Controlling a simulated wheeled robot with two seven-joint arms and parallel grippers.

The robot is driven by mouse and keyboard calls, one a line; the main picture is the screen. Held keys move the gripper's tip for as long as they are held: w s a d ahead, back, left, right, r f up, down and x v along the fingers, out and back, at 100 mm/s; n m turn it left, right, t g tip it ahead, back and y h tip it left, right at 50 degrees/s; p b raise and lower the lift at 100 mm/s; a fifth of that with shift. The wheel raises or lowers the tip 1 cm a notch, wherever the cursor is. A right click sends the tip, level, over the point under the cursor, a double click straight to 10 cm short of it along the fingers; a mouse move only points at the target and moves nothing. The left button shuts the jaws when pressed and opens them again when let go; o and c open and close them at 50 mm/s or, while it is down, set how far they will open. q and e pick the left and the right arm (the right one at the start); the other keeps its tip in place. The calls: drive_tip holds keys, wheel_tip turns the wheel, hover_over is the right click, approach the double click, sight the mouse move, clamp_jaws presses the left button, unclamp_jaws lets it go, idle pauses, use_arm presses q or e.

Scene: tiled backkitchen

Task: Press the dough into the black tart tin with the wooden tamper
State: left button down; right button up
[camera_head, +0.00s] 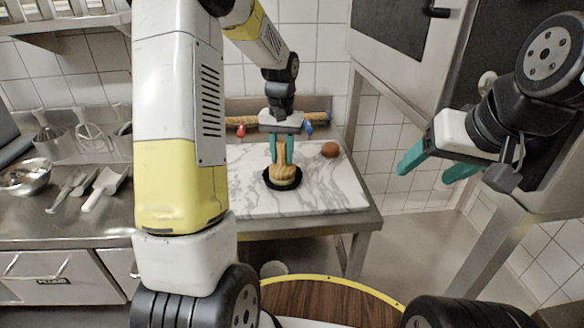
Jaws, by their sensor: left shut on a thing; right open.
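The black tart tin (269,184) sits on the white marble slab. The wooden tamper (284,172) stands upright in the tin. My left gripper (282,160) points straight down and its green fingers are shut on the tamper's upper part. The tamper and fingers hide most of the tin's inside. A pale layer shows at the tamper's foot, but I cannot tell whether it is dough or part of the tamper. My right gripper (434,172) is open and empty, raised well to the right of the slab.
A brown ball (330,149) lies on the marble slab (335,190) behind and right of the tin. Rolling pins (240,122) are at the wall behind. A steel bowl (25,177) and a white scoop (104,187) are on the left counter. The slab's front right is clear.

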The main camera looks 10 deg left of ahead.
sight(282, 141)
use_arm(q)
drive_tip(key=shift+f, duration=0.9)
idle(0.8)
idle(0.4)
drive_tip(key=shift+r, duration=4.55)
